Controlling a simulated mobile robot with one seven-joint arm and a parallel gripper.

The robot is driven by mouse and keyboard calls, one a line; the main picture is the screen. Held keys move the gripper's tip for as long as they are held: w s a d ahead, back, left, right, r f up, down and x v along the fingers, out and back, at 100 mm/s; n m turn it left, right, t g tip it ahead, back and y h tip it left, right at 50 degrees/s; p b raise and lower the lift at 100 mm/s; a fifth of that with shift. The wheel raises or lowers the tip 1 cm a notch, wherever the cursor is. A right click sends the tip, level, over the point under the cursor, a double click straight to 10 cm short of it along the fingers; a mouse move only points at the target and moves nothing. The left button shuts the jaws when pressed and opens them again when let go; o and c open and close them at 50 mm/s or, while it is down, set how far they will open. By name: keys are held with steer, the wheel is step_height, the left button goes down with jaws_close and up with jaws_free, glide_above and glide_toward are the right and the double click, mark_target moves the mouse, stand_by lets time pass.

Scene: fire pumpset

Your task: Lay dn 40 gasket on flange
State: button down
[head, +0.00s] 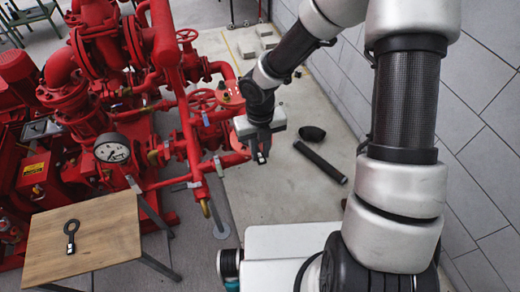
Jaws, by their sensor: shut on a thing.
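My gripper (262,157) points down, to the right of the red pipework. It is shut on a small dark piece with a white mark, mostly hidden by the fingers; I cannot tell if this is the DN 40 gasket. A pale red round flange face (230,94) with small dark spots on it shows up and left of my gripper, partly behind the arm's end. A dark flat ring with a tab and white mark (70,241) lies on the wooden table at the lower left and looks like a gasket.
The wooden table (105,235) stands at the lower left. Red pumps, valves and a pressure gauge (112,149) crowd the left. A black pipe (319,162) and a dark fitting (312,133) lie on the floor near the tiled wall (480,130). Some pale floor is free around them.

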steer(key=shift+f, duration=0.3)
steer(key=c, duration=1.5)
jaws_free()
step_height(320, 180, up, 18)
steer(key=p, duration=0.3)
steer(key=shift+f, duration=0.25)
